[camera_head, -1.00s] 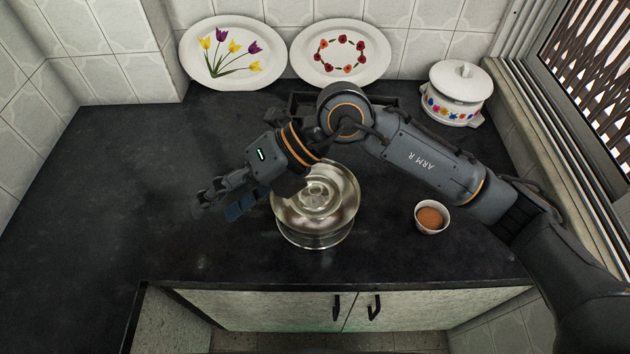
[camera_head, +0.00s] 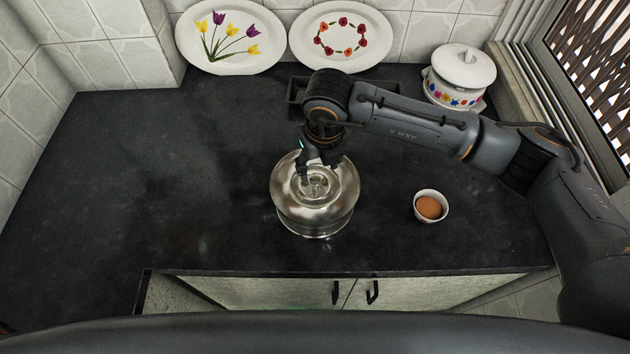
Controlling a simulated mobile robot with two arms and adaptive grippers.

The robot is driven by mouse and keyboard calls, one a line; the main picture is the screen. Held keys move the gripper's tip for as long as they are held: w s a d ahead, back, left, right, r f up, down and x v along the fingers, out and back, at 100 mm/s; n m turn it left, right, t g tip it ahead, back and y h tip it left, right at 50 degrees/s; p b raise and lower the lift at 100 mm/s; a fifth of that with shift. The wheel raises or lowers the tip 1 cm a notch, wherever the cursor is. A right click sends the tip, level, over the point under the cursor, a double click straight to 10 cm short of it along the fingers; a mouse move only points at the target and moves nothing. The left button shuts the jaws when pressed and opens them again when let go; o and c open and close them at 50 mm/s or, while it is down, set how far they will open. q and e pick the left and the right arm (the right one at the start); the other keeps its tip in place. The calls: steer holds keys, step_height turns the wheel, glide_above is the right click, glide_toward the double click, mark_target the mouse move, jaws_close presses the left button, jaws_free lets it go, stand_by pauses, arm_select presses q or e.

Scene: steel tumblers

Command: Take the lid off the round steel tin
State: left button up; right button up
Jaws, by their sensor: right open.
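The round steel tin (camera_head: 315,229) stands upright on the dark counter near its front edge. Its shiny steel lid (camera_head: 342,193) sits on top, with a raised centre. My right gripper (camera_head: 317,176) points down over the middle of the lid. Its fingers are open, one on either side of the raised centre. I cannot tell whether they touch it. The gripper and wrist hide the far part of the lid. My left gripper is not in view.
A small white bowl with brown contents (camera_head: 430,207) stands right of the tin. A white lidded pot (camera_head: 461,75) is at the back right. Two decorated plates (camera_head: 230,37) (camera_head: 341,36) lean on the wall. A dark tray (camera_head: 293,91) lies behind my arm. The counter's left is clear.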

mark_target(315, 180)
steer(key=shift+a+f, duration=0.1)
steer(key=shift+f, duration=0.15)
steer(key=f+p, duration=0.2)
steer(key=f, duration=0.1)
steer(key=shift+a+f, duration=0.2)
steer(key=shift+f, duration=0.1)
steer(key=shift+w+f+p, duration=0.1)
steer(key=shift+f+p, duration=0.2)
steer(key=shift+f, duration=0.3)
jaws_close()
steer(key=shift+r, duration=0.1)
